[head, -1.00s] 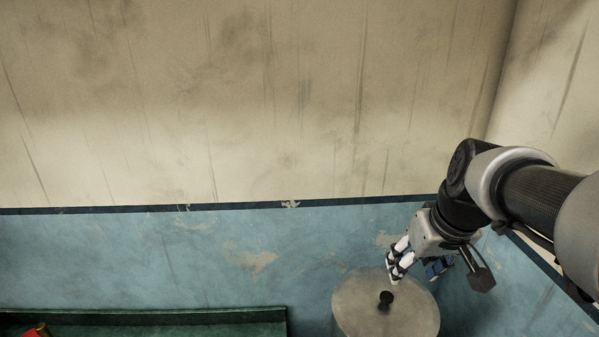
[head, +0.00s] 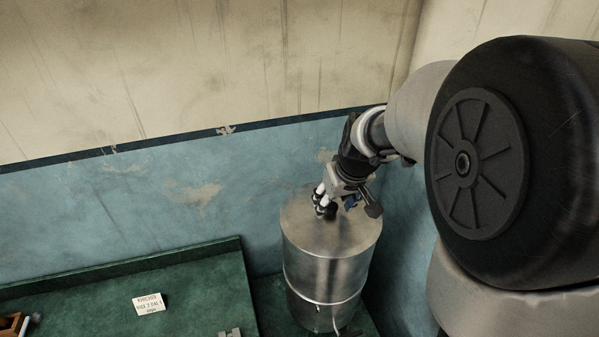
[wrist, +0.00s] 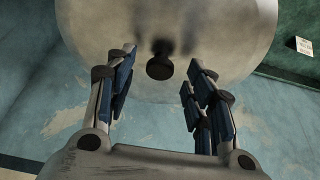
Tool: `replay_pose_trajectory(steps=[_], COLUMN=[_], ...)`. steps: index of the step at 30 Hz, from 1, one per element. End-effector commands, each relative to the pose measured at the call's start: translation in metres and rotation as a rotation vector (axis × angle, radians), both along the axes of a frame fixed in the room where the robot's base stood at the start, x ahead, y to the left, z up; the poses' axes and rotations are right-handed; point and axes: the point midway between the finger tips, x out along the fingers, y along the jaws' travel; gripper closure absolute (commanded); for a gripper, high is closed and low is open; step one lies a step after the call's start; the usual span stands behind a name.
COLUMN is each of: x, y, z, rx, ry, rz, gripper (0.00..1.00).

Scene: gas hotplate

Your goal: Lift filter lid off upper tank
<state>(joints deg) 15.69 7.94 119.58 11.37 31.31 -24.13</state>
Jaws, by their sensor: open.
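The filter is a tall metal cylinder in the corner, with its upper tank (head: 322,268) above a seam. Its round, flat lid (head: 352,230) is on top. In the wrist view the lid (wrist: 215,30) fills the upper middle, and its dark round knob (wrist: 160,68) stands out from it. My gripper (head: 321,206) is open at the lid's top, close to the knob. In the wrist view the knob lies between the lines of the two fingers, near their tips. I see no clear contact. In the head view the fingers partly hide the knob.
A green counter (head: 200,268) with a raised back edge lies left of the filter. A small white card (head: 149,304) lies on it, and a brown wooden thing (head: 14,325) is at the far left. The blue wall (head: 70,220) is close behind the filter.

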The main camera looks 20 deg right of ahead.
Motion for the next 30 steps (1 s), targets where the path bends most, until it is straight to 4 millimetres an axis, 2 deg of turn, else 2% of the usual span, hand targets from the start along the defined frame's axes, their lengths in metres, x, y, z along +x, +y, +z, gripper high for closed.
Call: replay_pose_trajectory(steps=[3, 11, 30], x=[0.0045, 0.0054, 0.0052], y=[0.0, -0.0002, -0.0003], z=[-0.0109, -0.0113, -0.0113], rx=[0.0, -0.001, -0.001], ry=[0.0, -0.002, -0.001], rz=[0.0, 0.0, 0.0], gripper=[0.51, 0.52, 0.95])
